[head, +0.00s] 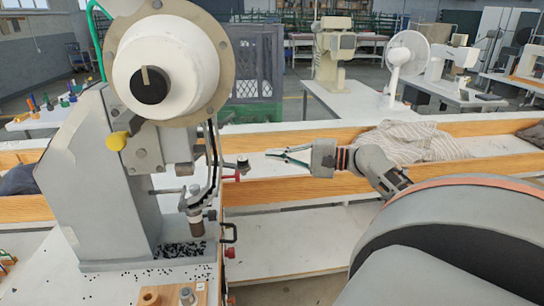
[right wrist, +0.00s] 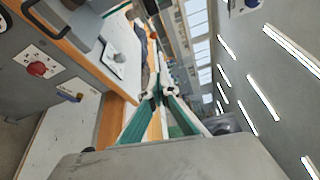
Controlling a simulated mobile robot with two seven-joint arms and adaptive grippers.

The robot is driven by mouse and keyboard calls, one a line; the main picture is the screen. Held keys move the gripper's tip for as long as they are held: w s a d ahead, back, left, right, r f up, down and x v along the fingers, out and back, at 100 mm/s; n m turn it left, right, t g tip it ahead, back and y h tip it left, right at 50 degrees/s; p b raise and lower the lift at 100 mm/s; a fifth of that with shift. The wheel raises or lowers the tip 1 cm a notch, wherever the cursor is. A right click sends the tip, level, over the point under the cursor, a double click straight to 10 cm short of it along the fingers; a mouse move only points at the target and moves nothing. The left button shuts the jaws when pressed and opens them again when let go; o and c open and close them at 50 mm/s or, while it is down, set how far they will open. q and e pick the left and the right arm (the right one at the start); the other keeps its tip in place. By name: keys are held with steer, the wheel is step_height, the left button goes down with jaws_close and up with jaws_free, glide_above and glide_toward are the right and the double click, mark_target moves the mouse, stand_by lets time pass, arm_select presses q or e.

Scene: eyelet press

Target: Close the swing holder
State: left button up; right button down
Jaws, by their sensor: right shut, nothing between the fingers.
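The eyelet press (head: 105,190) stands at the left of the head view, with a large white round housing (head: 165,68) on top. What looks like the swing holder (head: 241,164), a short arm with a dark round end, sticks out to the right of the press head, away from the press body. My right gripper (head: 270,156) comes in from the right. Its fingers are shut and empty, with the tips just right of the holder's end and seemingly apart from it. The right wrist view shows the green-padded fingers (right wrist: 157,98) with their tips together. I do not see my left gripper.
A dark curved track (head: 213,165) runs down the press front to a brown cylinder (head: 197,229). Small dark pieces (head: 180,250) lie on the press base. A wooden-edged bench (head: 300,190) runs behind, with striped cloth (head: 405,143) on it. A red button (right wrist: 37,69) shows in the wrist view.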

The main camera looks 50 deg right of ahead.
mark_target(228, 166)
steer(key=x, duration=0.8)
arm_select(q)
steer(key=shift+w+r+p, duration=0.25)
steer(key=shift+r+p, duration=0.65)
steer(key=shift+r, duration=0.3)
arm_select(e)
steer(key=shift+s+a+r, duration=0.2)
steer(key=shift+s+a, duration=0.5)
steer(key=shift+s, duration=0.1)
steer(key=shift+s+a+r, duration=0.2)
steer(key=shift+s+a, duration=0.5)
steer(key=shift+s, duration=0.1)
arm_select(q)
steer(key=shift+a+f, duration=0.1)
